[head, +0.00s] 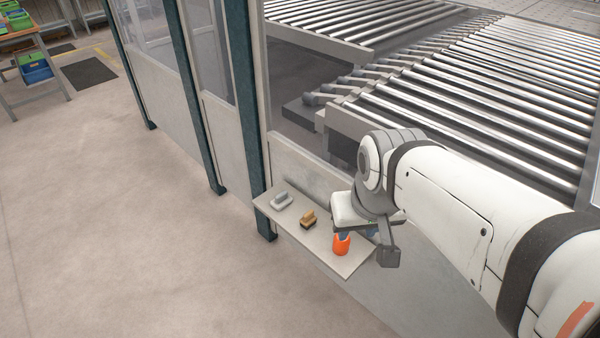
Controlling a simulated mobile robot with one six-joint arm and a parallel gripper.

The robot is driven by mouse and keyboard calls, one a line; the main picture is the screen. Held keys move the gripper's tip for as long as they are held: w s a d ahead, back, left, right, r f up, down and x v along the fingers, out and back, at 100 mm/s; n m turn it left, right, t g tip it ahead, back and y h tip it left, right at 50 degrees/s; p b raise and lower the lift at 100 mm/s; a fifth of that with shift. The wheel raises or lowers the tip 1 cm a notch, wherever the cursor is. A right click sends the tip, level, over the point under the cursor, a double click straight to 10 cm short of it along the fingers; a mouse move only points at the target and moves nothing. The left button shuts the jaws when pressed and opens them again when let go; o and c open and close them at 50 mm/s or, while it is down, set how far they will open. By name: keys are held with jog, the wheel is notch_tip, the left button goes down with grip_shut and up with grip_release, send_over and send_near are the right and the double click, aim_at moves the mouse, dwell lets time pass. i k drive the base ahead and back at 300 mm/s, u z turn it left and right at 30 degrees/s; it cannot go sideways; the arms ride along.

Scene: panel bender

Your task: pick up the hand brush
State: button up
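The hand brush (308,219) appears to be the small tan block with a darker lower part, lying near the middle of a narrow pale shelf (334,262). My gripper (342,234) is at the end of the white arm, to the right of the brush and over the right part of the shelf. An orange cup-like thing (341,245) is directly below it in the picture. The fingers are small and mostly hidden by the wrist, so I cannot tell whether they are open or touch the orange thing.
A grey block with a raised handle (282,200) lies on the shelf left of the brush. The shelf runs along a grey panel fence with dark green posts (240,90). Roller conveyors (450,100) lie behind it.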

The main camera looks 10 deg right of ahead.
aim_at(309, 219)
jog(key=i, duration=0.9)
jog(key=u, duration=0.05)
